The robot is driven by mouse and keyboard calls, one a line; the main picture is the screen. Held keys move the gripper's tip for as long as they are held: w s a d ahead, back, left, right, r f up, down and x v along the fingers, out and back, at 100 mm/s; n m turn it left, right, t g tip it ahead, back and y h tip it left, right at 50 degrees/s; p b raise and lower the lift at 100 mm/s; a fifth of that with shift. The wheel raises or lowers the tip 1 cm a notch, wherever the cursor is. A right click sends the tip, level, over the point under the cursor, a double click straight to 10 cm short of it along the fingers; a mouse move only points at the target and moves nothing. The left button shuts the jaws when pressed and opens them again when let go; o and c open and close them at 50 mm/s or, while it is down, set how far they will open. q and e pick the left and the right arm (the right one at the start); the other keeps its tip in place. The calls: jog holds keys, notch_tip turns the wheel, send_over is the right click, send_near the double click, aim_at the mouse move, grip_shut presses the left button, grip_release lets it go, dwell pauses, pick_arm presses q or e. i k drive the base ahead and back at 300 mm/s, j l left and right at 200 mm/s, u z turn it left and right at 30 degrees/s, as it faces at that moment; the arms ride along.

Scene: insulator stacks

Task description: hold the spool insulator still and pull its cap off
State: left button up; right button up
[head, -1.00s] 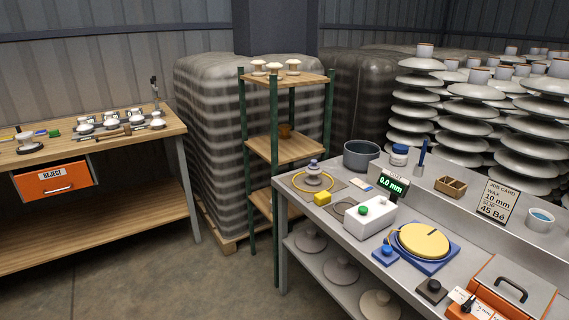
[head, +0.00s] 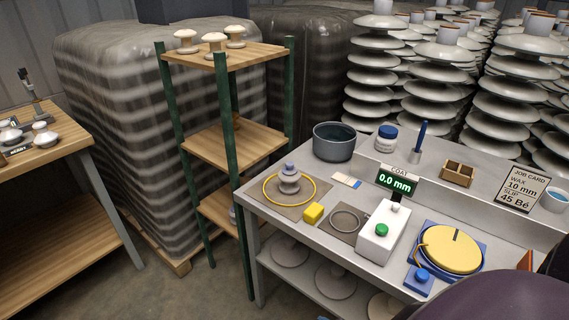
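The spool insulator (head: 289,183) stands upright in the head view, near the left end of the grey bench. It is grey, and a small blue-grey cap (head: 289,167) sits on its top. A yellow ring (head: 271,197) lies around its base on a brownish mat (head: 298,208). Neither of my grippers shows. A dark rounded shape at the lower right corner, probably part of my arm, covers that end of the bench.
A yellow disc (head: 452,250) lies further right. A wooden shelf (head: 228,141) with green posts stands close at the left.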

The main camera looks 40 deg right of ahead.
aim_at(289, 170)
jog(key=i+j+z, duration=0.1)
jog(key=i+z, duration=0.35)
jog(key=i+j+z, duration=0.15)
jog(key=z, duration=0.35)
jog(key=i+j+z, duration=0.3)
jog(key=z, duration=0.15)
jog(key=i+j+z, duration=0.2)
jog(key=j+z, duration=0.3)
jog(key=l, duration=0.1)
